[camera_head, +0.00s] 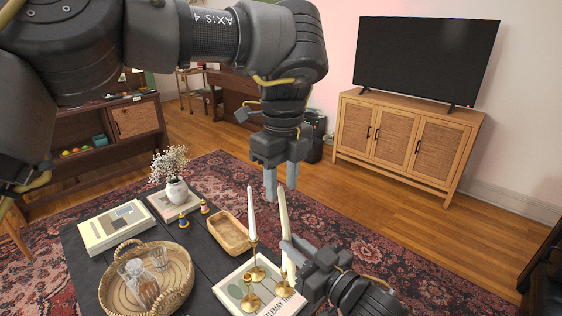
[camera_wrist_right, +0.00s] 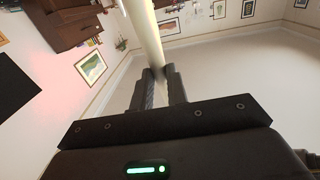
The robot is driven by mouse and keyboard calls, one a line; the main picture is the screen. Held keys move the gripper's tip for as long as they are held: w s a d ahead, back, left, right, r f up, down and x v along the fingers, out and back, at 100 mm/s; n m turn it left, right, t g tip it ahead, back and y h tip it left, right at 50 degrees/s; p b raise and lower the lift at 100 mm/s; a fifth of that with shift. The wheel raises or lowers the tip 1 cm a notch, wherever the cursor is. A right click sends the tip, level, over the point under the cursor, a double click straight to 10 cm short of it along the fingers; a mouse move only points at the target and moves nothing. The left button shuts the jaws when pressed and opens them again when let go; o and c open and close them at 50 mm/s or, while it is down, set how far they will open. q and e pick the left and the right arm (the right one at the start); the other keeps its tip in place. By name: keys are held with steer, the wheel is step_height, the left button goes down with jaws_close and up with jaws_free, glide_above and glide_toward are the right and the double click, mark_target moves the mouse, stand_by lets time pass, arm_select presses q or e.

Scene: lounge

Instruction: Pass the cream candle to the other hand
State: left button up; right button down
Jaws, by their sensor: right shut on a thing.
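The cream candle (camera_head: 283,217) is tall, slim and roughly upright. My right gripper (camera_head: 291,248) is shut on it low down, and its fingers hide part of it. In the right wrist view the candle (camera_wrist_right: 145,35) rises from between the fingers (camera_wrist_right: 158,82). A brass holder (camera_head: 284,289) shows just below the candle; I cannot tell whether the candle's lower end is in it. My left gripper (camera_head: 281,185) points down above, with its fingers apart and empty. The candle's top appears just below and between its fingertips; the depth between them is unclear.
A white candle (camera_head: 251,212) stands in a brass holder just left of the cream one. A shorter brass holder (camera_head: 249,301) stands on a book (camera_head: 232,287). The dark table also bears a wooden bowl (camera_head: 228,235), a wicker tray (camera_head: 187,270) and a vase (camera_head: 176,190).

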mark_target(282, 217)
arm_select(q)
step_height(282, 217, down, 7)
steer(key=shift+r, duration=0.1)
steer(key=shift+c, duration=0.3)
jaws_close()
arm_select(e)
steer(key=c, duration=1.3)
jaws_free()
arm_select(q)
steer(key=shift+d, duration=0.1)
arm_select(e)
steer(key=v, duration=0.7)
steer(key=shift+s+d, duration=0.2)
